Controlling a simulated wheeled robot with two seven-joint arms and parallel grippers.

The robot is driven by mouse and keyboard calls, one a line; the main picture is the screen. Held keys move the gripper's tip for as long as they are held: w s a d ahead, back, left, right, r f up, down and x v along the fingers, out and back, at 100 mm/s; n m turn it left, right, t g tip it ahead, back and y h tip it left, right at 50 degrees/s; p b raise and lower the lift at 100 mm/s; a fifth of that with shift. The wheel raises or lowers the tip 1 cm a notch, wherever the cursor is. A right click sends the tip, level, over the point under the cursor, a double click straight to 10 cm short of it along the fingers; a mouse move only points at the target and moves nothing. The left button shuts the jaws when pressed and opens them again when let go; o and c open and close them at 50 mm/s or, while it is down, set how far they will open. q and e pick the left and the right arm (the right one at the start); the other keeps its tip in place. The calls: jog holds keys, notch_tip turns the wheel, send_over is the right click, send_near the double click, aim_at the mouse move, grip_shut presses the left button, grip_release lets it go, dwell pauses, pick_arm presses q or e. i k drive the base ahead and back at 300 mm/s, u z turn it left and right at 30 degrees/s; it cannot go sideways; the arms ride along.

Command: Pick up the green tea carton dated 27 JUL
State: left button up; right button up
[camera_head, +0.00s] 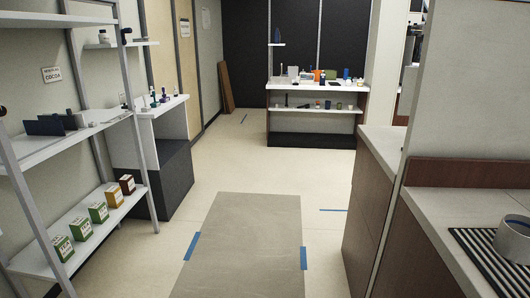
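Several tea cartons stand in a slanting row on the low white shelf (37,265) at the left. The nearest green carton (63,249) is at the front end of the row. Another green carton (80,229) and a third green carton (98,212) stand behind it. An orange-brown carton (113,195) and a dark red carton (127,184) are at the far end. The fronts carry pale labels, but the dates are too small to read, so I cannot tell which is 27 JUL. Neither of my grippers is in view.
Grey shelf posts (46,223) frame the left rack. A grey floor mat (245,240) with blue tape lies in the open aisle. A counter with a cup (512,240) stands at the right. A stocked white table (320,87) stands at the back.

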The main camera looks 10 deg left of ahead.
aim_at(98, 211)
jog(key=u, duration=0.35)
jog(key=i, duration=2.55)
jog(key=u, duration=1.8)
jog(key=i, duration=1.35)
jog(key=u, duration=1.4)
jog(key=i, duration=0.25)
jog(key=u, duration=0.1)
